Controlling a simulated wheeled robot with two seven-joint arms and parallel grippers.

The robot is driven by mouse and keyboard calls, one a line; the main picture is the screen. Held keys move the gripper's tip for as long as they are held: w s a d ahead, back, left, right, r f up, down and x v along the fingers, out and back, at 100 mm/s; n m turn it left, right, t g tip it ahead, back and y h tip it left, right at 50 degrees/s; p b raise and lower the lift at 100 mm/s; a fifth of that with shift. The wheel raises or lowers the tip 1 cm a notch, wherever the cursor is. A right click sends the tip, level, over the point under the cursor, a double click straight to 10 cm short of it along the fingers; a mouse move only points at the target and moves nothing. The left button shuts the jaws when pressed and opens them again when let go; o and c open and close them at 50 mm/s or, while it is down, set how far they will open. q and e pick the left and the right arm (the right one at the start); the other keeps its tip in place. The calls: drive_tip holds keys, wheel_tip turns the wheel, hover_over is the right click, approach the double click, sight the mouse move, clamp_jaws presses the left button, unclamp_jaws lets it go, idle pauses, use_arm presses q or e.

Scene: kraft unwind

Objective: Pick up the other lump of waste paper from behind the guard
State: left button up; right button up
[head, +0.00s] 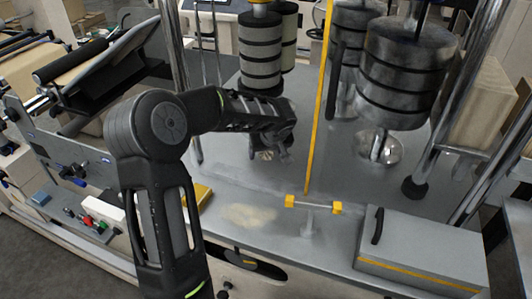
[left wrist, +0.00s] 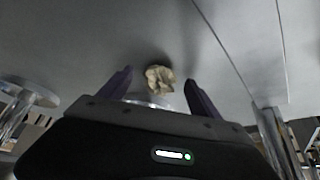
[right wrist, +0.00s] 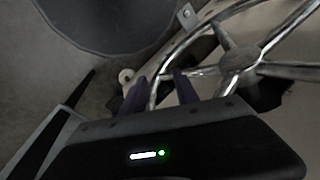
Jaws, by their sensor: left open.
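A crumpled, beige lump of waste paper (left wrist: 160,79) lies on a grey surface in the left wrist view, between the fingers of my left gripper (left wrist: 159,80) as seen from the wrist. The left gripper is open, and I cannot tell whether either finger touches the lump. In the head view my left gripper (head: 272,150) is low over the grey deck, and the lump cannot be made out there. A yellow upright edge (head: 317,100), perhaps part of the guard, stands just right of it. My right gripper (right wrist: 159,76) shows apart fingers beside a chrome handwheel (right wrist: 238,62).
Dark banded weights (head: 405,75) and a lighter banded stack (head: 260,50) hang over the deck (head: 345,165). A small bar with yellow ends (head: 313,205) is at its front. A grey box (head: 425,245) sits at the right. A control panel (head: 90,220) is at the left.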

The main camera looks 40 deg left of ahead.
use_arm(q)
drive_tip(key=c, duration=1.4)
